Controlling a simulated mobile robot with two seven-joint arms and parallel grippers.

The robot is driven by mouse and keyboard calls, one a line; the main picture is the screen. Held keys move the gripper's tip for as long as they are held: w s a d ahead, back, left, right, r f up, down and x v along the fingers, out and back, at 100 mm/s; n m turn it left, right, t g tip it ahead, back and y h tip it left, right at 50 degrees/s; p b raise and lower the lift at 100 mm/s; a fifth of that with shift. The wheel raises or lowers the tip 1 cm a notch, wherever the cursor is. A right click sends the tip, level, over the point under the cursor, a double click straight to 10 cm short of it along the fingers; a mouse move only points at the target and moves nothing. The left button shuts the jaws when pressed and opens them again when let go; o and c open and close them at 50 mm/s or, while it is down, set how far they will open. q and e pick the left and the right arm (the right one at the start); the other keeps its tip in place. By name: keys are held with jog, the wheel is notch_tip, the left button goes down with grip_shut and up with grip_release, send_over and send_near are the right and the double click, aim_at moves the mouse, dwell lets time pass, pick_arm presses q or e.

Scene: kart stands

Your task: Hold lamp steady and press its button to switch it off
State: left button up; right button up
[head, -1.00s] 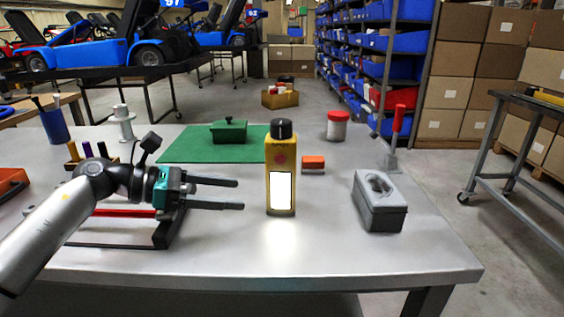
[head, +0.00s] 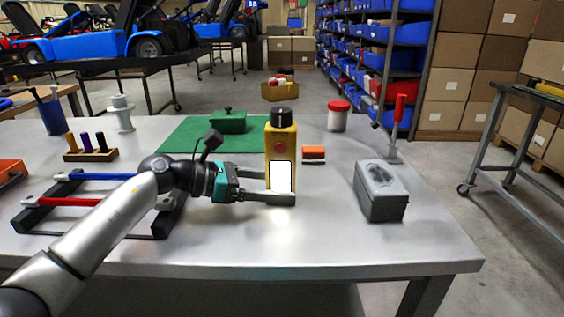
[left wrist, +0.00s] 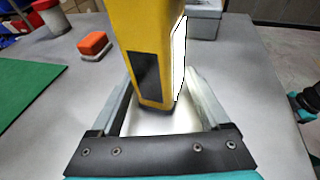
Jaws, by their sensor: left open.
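The yellow lamp (head: 269,168) stands upright on the grey table, with a black cap on top, a red button (head: 280,148) and a bright lit white panel (head: 281,176) on its front. My left gripper (head: 280,195) is open at the lamp's lower part, one finger in front and the other partly hidden behind. In the left wrist view the lamp (left wrist: 146,45) stands between the two spread fingers, with gaps visible beside it. A dark and teal part at that view's right edge appears to be my right gripper (left wrist: 305,105); its fingers are not clear.
An orange block (head: 313,153), a red-lidded jar (head: 338,117) and a grey box (head: 381,192) stand right of the lamp. A green box (head: 229,121) sits on a green mat (head: 180,143) behind. A black rack (head: 75,231) lies under my left arm. The front table area is clear.

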pick_arm(q)
jog(key=shift+d, duration=0.15)
pick_arm(e)
jog(key=shift+r, duration=0.1)
pick_arm(q)
jog(key=c, duration=1.2)
pick_arm(e)
jog(key=shift+c, duration=0.2)
grip_shut()
dwell(0.9)
